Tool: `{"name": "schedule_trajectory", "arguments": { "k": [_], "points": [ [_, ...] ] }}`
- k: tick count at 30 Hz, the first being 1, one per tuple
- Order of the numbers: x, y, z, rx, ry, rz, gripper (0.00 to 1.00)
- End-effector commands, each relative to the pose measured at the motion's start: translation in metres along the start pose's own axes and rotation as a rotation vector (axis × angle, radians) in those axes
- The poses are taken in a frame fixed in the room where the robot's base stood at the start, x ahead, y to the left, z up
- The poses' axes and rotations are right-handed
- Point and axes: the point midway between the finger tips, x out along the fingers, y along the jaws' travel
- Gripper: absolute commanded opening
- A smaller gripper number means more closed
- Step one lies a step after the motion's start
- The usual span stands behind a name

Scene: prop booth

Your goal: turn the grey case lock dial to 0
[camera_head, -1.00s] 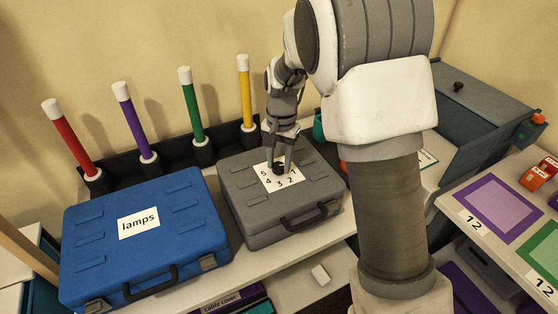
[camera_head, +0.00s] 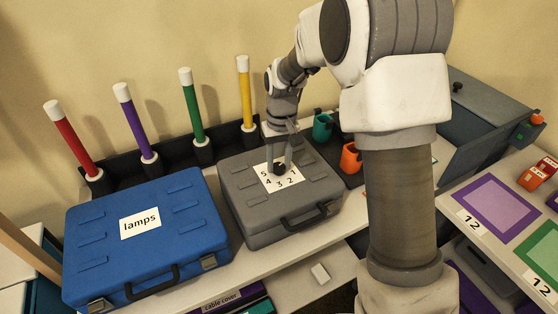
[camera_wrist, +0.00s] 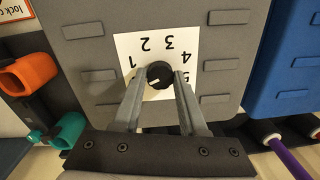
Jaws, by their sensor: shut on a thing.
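The grey case (camera_head: 240,185) lies closed with its handle toward the front. On its lid is a white number card (camera_head: 295,180) with a small black dial (camera_head: 279,168). My gripper (camera_head: 279,162) reaches down from above, its two fingers on either side of the dial, shut on it. In the wrist view, the dial (camera_wrist: 160,75) sits between the fingertips (camera_wrist: 162,78). Its white mark points to the lower left there, below the 1. The card shows 1, 2, 3, 4 and 5; no 0 shows, and my fingers hide part of the card.
A blue case labelled lamps (camera_head: 95,235) lies just left of the grey case. Red, purple, green and yellow (camera_head: 245,90) sticks stand in a rack behind. A teal mug (camera_head: 322,127) and an orange mug (camera_head: 350,158) stand to the right.

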Motion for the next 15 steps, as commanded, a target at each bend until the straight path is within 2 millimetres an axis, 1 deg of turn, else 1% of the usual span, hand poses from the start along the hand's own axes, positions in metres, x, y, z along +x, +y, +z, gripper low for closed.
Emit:
{"name": "schedule_trajectory", "arguments": {
  "k": [15],
  "points": [
    [-0.0008,0.0002,-0.0008,-0.032,0.001,0.0,0.0]
  ]
}}
